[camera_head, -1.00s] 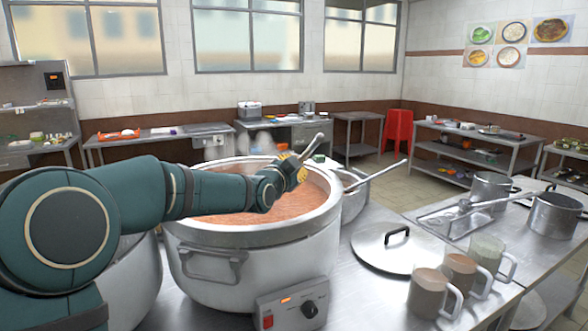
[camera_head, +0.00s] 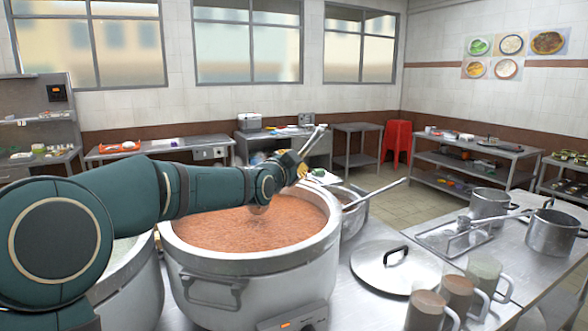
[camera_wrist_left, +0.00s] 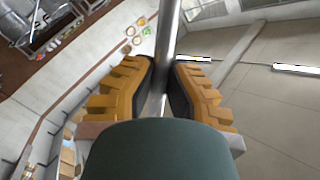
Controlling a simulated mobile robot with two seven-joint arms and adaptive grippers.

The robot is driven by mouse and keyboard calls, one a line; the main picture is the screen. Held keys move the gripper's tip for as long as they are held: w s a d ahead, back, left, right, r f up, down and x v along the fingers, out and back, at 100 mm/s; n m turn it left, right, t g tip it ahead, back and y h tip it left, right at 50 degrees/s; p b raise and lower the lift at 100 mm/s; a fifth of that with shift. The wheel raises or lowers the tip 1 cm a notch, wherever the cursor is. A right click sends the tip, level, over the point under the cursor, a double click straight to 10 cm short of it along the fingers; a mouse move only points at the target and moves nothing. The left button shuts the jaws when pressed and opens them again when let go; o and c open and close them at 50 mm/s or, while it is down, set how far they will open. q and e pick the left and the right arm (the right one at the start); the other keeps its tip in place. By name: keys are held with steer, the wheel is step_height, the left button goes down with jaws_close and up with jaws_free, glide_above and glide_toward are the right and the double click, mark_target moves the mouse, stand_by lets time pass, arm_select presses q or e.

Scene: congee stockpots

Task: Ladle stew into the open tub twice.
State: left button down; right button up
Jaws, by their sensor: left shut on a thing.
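A large metal stockpot (camera_head: 215,264) full of reddish-brown stew (camera_head: 215,228) stands in the middle of the head view. My left gripper (camera_head: 293,168) is above the pot's far right part. It is shut on a thin metal ladle handle (camera_head: 314,141), which sticks up at a tilt. The wrist view shows the handle (camera_wrist_left: 168,40) between the yellow finger pads (camera_wrist_left: 163,90). A small rounded brown shape below my forearm may be the ladle's bowl; I cannot tell whether it touches the stew. I cannot tell which container is the open tub. My right gripper is out of view.
A smaller pot (camera_head: 353,220) with a long handle stands right of the stockpot. A lid (camera_head: 375,270) lies on the steel counter. Several mugs (camera_head: 457,299) stand front right. Metal pots (camera_head: 553,232) stand beyond them. Another large pot (camera_head: 135,290) is at the left.

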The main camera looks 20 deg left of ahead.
arm_select(q)
step_height(320, 180, up, 3)
steer(key=shift+f+p, duration=0.1)
steer(key=shift+p, duration=0.55)
steer(key=shift+r+p, duration=1.55)
steer(key=shift+r, duration=0.85)
steer(key=shift+f+b, duration=0.15)
steer(key=shift+b, duration=0.4)
steer(key=shift+m+t+b, duration=0.7)
steer(key=shift+m+b, duration=0.5)
steer(key=shift+b, duration=0.5)
